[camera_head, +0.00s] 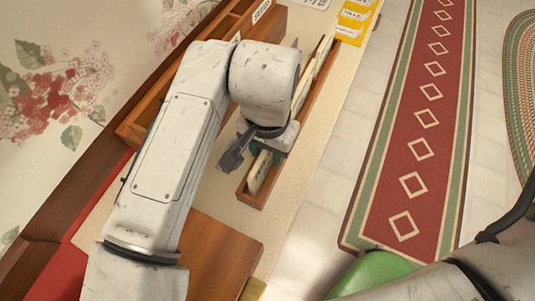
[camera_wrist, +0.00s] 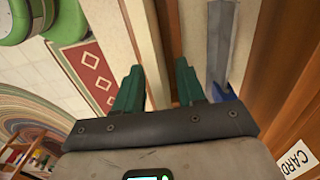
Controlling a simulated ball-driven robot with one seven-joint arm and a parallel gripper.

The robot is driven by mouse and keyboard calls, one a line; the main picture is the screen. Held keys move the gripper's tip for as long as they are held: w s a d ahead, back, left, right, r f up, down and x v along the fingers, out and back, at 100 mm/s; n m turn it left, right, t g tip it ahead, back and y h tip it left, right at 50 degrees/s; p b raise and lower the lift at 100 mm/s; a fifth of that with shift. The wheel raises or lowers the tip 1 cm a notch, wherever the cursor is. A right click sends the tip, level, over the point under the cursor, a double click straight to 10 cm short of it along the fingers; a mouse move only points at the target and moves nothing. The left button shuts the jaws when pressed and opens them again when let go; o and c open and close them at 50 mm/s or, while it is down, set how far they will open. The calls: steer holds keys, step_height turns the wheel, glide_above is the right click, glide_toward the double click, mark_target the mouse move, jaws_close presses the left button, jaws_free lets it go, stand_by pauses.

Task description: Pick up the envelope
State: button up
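A cream envelope or card (camera_head: 260,173) stands on edge in the near end of a narrow wooden tray (camera_head: 250,200) in the head view. More pale cards (camera_head: 322,55) stand toward the tray's far end. I cannot tell which one is the task's envelope. My gripper (camera_head: 267,154) is over the tray, close to the near cream piece, and partly hidden by my wrist. In the wrist view its two green fingers (camera_wrist: 158,88) are spread apart with nothing seen held between them. Contact with the envelope cannot be told.
A larger wooden box (camera_head: 262,25) with a label stands along the wallpapered wall; its CARD label (camera_wrist: 295,160) shows in the wrist view. A yellow holder (camera_head: 356,18) with labelled papers lies at the far end. A red patterned runner (camera_head: 420,150) covers the floor at right.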

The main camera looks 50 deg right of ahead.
steer(key=shift+c, duration=0.3)
jaws_close()
stand_by(0.4)
